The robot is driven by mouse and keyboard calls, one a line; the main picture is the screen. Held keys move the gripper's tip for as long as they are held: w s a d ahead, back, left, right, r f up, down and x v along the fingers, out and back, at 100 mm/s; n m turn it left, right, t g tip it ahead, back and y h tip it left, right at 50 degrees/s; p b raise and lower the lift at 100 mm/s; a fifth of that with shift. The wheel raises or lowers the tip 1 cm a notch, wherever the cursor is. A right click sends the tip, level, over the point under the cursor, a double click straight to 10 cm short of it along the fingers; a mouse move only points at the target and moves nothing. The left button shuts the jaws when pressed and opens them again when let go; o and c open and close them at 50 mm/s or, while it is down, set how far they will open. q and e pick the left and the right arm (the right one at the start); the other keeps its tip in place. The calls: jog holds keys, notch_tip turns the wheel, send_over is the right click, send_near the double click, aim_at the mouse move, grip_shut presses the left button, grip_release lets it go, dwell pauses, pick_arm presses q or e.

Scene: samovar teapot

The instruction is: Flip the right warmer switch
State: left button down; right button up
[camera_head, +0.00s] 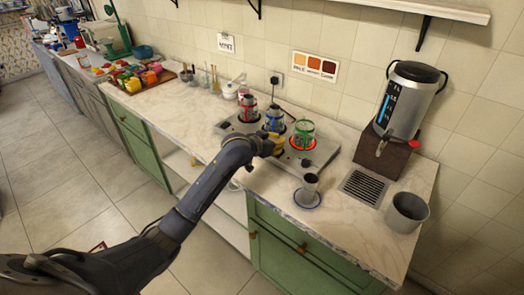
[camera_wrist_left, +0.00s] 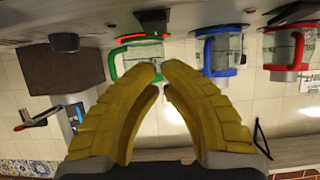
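The warmer (camera_head: 322,157) is a flat panel on the counter bearing three glass pots with red, blue and green frames. The right pot (camera_head: 304,132) is green-framed, with a red ring around its base; it also shows upside down in the left wrist view (camera_wrist_left: 113,62). A small dark knob (camera_head: 306,163) on the panel in front of it looks like the right switch. In the wrist view a dark block (camera_wrist_left: 152,21) lies by that pot; its position is unclear. My left gripper (camera_head: 277,145) has yellow fingers, tips together, empty, left of the green pot. My right gripper is out of view.
The dispenser (camera_head: 408,100) stands on a brown block at right, beside a drain grate (camera_head: 363,187) and grey pot (camera_head: 406,212).

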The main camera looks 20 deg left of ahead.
pick_arm(q)
jog(key=s+a+r, duration=0.1)
jog(key=s+a, duration=0.2)
jog(key=s, duration=0.6)
jog(key=shift+s+a+r, duration=0.15)
jog(key=shift+s+r, duration=0.15)
